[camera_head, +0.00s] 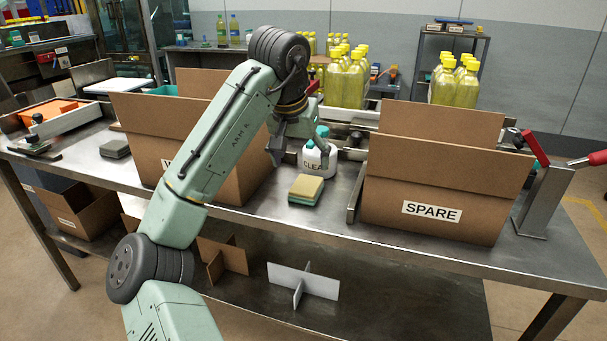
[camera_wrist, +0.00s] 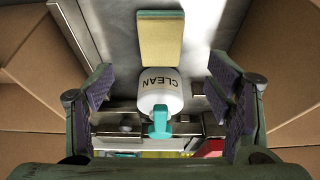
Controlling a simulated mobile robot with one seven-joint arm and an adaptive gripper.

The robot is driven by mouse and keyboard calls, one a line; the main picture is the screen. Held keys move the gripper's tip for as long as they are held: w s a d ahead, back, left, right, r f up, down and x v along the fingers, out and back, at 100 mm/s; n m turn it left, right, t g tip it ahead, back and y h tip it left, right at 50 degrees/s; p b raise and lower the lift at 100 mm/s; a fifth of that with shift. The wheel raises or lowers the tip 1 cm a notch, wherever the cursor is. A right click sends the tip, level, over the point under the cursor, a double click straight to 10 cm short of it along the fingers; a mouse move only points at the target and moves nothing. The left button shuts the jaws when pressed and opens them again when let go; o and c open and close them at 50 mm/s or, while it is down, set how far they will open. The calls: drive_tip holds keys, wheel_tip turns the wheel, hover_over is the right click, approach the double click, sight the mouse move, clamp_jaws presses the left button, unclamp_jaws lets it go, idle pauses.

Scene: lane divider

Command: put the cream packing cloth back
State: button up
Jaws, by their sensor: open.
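I cannot make out a cream packing cloth for certain in either view. A pad with a yellowish-cream top and green layer (camera_head: 305,189) lies on the metal bench between two cartons; it also shows in the wrist view (camera_wrist: 161,38). My gripper (camera_head: 290,150) is above the bench near a white bottle labelled CLEAN with a teal cap (camera_head: 315,161). In the wrist view my gripper (camera_wrist: 160,78) is open, its fingers spread to either side of the bottle (camera_wrist: 160,88), with nothing visibly held. My arm hides part of the left carton and its label.
The left carton (camera_head: 142,143) and the SPARE carton (camera_head: 440,185) stand open with raised flaps. Yellow bottles (camera_head: 345,85) stand behind the bench. A metal stand (camera_head: 543,202) is at right. Divider pieces (camera_head: 303,281) lie on the lower shelf.

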drive_tip(key=shift+v, duration=1.25)
